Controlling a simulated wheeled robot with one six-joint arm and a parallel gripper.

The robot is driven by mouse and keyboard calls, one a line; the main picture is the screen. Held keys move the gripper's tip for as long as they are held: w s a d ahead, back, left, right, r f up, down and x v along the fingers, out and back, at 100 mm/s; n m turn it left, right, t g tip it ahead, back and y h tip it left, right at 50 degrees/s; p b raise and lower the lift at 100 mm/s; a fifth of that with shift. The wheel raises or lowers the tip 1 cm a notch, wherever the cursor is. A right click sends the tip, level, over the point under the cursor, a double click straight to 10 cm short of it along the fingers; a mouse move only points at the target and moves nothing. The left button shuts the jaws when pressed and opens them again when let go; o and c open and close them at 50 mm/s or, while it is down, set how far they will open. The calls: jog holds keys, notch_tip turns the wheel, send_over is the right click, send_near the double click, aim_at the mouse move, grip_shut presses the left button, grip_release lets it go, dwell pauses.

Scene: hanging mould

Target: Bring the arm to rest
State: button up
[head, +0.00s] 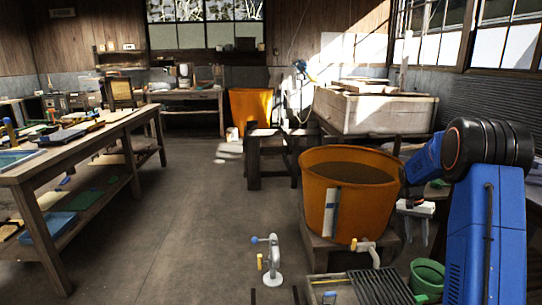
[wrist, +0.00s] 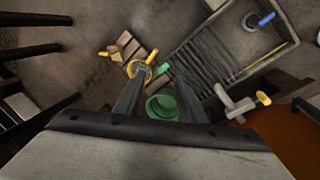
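My arm (head: 487,215), blue with a black joint, stands raised at the right of the head view, bent over toward the left.
An orange tub (head: 318,195) with a tap (head: 365,246) stands close, left of my arm. A floor grate (head: 380,288) and a white stand with a blue knob (head: 271,262) are in front. A long workbench (head: 75,150) lines the left. The middle floor is clear.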

jog(key=s+a+r+n+t, duration=0.4)
jog(key=s+a+r+n, duration=0.1)
jog(key=s+a+r, duration=1.4)
jog(key=s+a+f+n+t+y, duration=0.1)
jog(key=s+a, duration=0.3)
jog(key=s, duration=0.8)
jog(key=s+a+f+n+t+y, duration=0.1)
jog(key=s+a, duration=0.4)
jog(key=s, duration=0.8)
jog(key=n+t, duration=0.1)
jog(key=n, duration=0.1)
jog(key=shift+a+f+n, duration=0.15)
jog(key=shift+f+n, duration=0.1)
jog(key=shift+n, duration=0.05)
